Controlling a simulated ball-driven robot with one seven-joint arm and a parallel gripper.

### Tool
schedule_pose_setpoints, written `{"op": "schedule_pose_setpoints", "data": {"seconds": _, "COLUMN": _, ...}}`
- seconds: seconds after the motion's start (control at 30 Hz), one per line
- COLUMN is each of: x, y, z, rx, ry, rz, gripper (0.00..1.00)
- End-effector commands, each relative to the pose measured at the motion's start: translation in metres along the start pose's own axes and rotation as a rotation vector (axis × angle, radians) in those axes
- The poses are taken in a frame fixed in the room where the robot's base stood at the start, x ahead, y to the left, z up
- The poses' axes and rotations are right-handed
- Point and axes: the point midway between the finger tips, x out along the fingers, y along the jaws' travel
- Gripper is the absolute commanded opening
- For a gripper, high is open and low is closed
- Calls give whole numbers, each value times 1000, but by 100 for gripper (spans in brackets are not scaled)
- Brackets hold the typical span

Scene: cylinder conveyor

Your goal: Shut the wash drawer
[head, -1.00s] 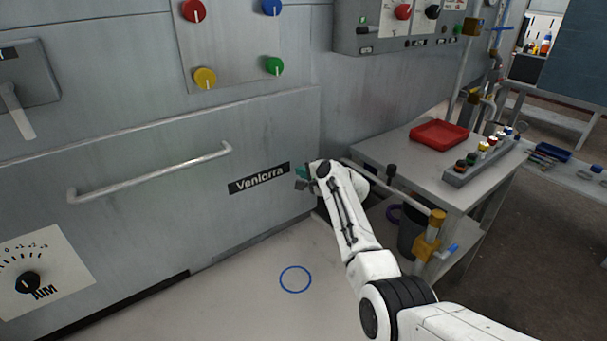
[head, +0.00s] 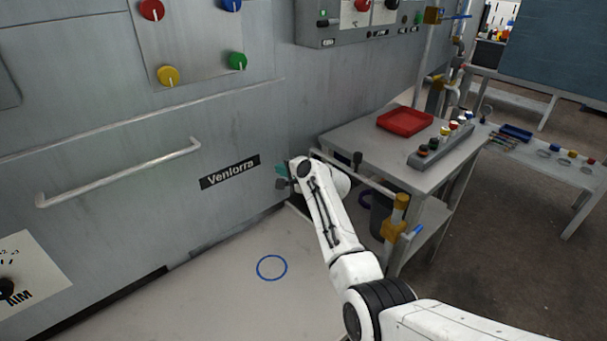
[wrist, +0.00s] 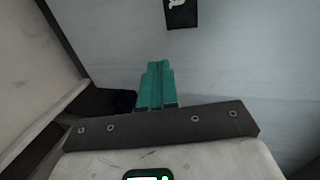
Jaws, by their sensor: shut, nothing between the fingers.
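The wash drawer appears to be the wide grey front panel (head: 130,225) with a long white bar handle (head: 120,172) and a black "Venlorra" label (head: 230,172). Whether a gap stands behind it cannot be told. My gripper (head: 281,171) has teal fingers and is at the panel's right end, just right of the label. In the wrist view the fingers (wrist: 157,82) are shut together and empty, pointing at the grey panel (wrist: 240,60), with the label's end (wrist: 181,12) above. Whether the fingertips touch the panel cannot be told.
A grey table (head: 345,140) with a red tray (head: 405,121) stands right of the panel, close to my arm. Its white rail with a yellow fitting (head: 396,220) runs beside my arm. Pale floor with a blue ring (head: 272,268) lies clear before the panel.

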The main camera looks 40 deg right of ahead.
Motion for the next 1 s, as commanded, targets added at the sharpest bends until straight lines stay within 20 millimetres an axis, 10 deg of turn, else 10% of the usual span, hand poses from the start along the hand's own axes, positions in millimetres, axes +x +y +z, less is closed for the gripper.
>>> {"op": "schedule_pose_setpoints", "data": {"seconds": 0.6, "x": -78, "y": 2, "z": 0, "rx": 0, "ry": 1, "rz": 3, "gripper": 0}}
{"op": "schedule_pose_setpoints", "data": {"seconds": 1.0, "x": -87, "y": 2, "z": -1, "rx": 0, "ry": 1, "rz": 4, "gripper": 0}}
